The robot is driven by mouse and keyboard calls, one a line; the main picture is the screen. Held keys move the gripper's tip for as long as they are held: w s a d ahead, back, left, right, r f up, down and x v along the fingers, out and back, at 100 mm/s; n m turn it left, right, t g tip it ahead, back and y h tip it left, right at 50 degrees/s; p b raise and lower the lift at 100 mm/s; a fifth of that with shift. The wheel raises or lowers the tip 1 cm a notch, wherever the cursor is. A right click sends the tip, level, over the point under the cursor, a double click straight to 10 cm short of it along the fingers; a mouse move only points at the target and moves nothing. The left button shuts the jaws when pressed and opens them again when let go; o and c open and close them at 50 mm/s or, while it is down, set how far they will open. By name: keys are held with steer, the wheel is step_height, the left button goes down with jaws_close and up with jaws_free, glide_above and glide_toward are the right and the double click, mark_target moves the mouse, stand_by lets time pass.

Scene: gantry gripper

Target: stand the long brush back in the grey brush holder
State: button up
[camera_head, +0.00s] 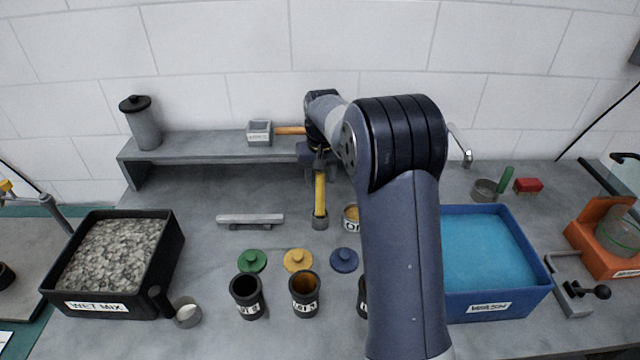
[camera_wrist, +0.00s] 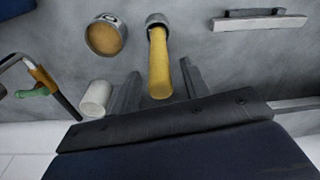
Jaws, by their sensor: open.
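The long brush shows as a yellow handle (camera_head: 320,190), which stands about upright with its lower end in a small grey cup, the brush holder (camera_head: 320,223). The bristles are not visible. In the wrist view the handle (camera_wrist: 159,68) rises toward the camera from the grey holder (camera_wrist: 157,20). My gripper (camera_wrist: 160,86) is open, with one finger on each side of the handle's upper end and gaps showing beside it. In the head view my gripper (camera_head: 320,158) is above the holder, partly hidden by my arm.
A labelled pot (camera_head: 351,218) stands just right of the holder. A grey float (camera_head: 250,219) lies to the left. Round lids (camera_head: 298,260) and dark pots (camera_head: 304,295) are in front. The grey shelf (camera_head: 190,147) is behind. A blue wash tub (camera_head: 497,308) is at right.

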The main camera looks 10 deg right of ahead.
step_height(320, 180, up, 9)
steer(key=s, duration=0.1)
steer(key=shift+r+b, duration=0.15)
steer(key=shift+b, duration=0.2)
steer(key=shift+s, duration=0.1)
steer(key=f, duration=0.4)
steer(key=w+f+p, duration=0.1)
steer(key=f, duration=0.7)
steer(key=shift+w+f, duration=0.1)
steer(key=shift+w, duration=0.1)
steer(key=shift+r, duration=1.7)
